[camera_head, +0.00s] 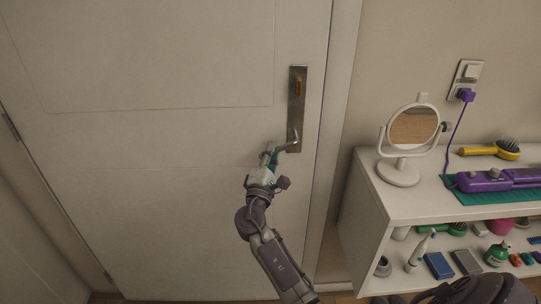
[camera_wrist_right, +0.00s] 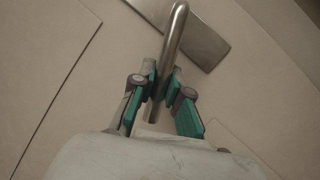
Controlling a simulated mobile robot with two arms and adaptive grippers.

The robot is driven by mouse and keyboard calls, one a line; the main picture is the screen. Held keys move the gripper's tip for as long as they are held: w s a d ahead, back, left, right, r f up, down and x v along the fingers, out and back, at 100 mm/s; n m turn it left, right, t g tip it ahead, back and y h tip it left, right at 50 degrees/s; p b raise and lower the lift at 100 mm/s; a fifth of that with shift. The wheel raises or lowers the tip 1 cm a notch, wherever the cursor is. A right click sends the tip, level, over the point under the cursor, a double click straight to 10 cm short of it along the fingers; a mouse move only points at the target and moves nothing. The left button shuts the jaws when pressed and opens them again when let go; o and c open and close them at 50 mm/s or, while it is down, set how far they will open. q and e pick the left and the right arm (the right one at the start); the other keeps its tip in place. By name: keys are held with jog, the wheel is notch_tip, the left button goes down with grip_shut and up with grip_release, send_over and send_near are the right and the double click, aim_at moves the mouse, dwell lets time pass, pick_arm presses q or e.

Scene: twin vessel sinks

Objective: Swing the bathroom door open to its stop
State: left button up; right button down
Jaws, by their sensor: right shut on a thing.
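The bathroom door (camera_head: 150,140) is a cream panelled door, standing closed or nearly so in its frame, with hinges on its left side. A metal plate (camera_head: 297,100) with a lever handle (camera_head: 291,146) is at its right edge. My right gripper (camera_head: 270,157) is at the lever's free end. In the right wrist view the lever (camera_wrist_right: 175,35) runs between the green-padded fingers of my right gripper (camera_wrist_right: 161,88), which are shut on it. The lever's tip lies between the fingers. My left gripper is not in view.
A white shelf unit (camera_head: 345,215) stands right of the door frame. On it are a round mirror (camera_head: 399,172), a purple hair straightener (camera_head: 490,181) on a green mat, and a yellow brush (camera_head: 492,149). Several small items fill the lower shelf. A purple plug (camera_head: 465,95) sits in the wall socket.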

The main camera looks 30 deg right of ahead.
jog(key=shift+s+d+f+n+t+y+b, duration=0.15)
jog(key=shift+f+n+t+b, duration=0.15)
jog(key=shift+n, duration=0.3)
jog(key=shift+d+f+n+t+y+b, duration=0.1)
jog(key=shift+f+n+t+y+b, duration=0.15)
jog(key=shift+n, duration=0.35)
jog(key=shift+s+d+f+n+t+y+b, duration=0.1)
jog(key=shift+f+n+t+b, duration=0.1)
jog(key=shift+n+t, duration=0.3)
